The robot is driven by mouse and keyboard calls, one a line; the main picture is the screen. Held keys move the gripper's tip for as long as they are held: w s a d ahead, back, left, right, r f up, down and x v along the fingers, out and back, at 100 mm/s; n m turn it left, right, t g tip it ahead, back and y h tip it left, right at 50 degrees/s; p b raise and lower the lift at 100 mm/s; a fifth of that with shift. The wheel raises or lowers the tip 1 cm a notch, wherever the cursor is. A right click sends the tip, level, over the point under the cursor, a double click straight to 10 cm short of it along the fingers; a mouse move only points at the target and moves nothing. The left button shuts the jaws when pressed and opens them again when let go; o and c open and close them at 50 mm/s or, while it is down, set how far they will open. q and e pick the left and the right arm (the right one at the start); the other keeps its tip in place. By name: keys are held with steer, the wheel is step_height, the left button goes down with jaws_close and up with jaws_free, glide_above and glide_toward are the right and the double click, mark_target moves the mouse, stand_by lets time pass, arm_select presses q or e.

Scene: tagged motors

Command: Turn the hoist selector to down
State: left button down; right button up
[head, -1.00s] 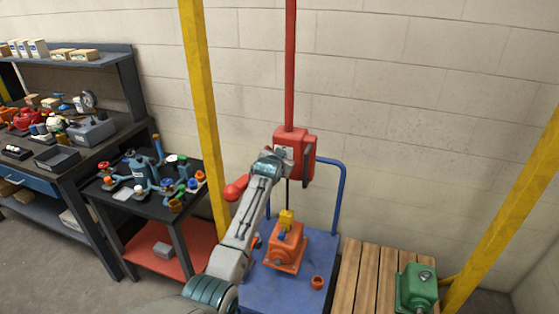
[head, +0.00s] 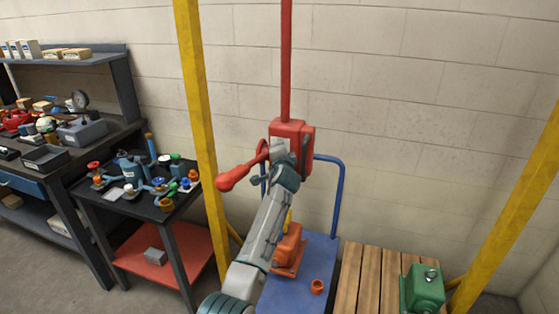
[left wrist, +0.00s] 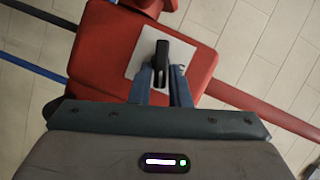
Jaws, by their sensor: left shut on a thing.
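The red hoist box (head: 304,130) hangs on a red post against the wall. In the left wrist view, the box (left wrist: 105,45) carries a pale square plate (left wrist: 137,62) with a black selector lever (left wrist: 161,52) on it. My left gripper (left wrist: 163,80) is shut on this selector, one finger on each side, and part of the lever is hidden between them. In the head view my left gripper (head: 279,150) is at the front face of the box and hides the selector. I cannot read any marks on the plate. My right gripper is not in view.
A red handle (head: 232,179) sticks out left of the box. Below stand a blue cart (head: 312,262) with an orange motor (head: 288,250), and a wooden pallet (head: 352,280) with a green motor (head: 424,288). Yellow posts (head: 198,100) flank the area.

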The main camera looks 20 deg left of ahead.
arm_select(q)
steer(key=shift+f+m+t+y+b, duration=0.2)
steer(key=shift+m+t+y+b, duration=0.1)
steer(key=shift+m+b, duration=0.55)
steer(key=shift+f+m+t+y+b, duration=0.2)
steer(key=shift+m+t+b, duration=0.1)
steer(key=shift+m+b, duration=0.5)
steer(key=c, duration=1.5)
jaws_free()
steer(key=shift+o, duration=0.2)
steer(key=b+v, duration=0.1)
steer(key=v, duration=1)
steer(key=shift+b, duration=0.4)
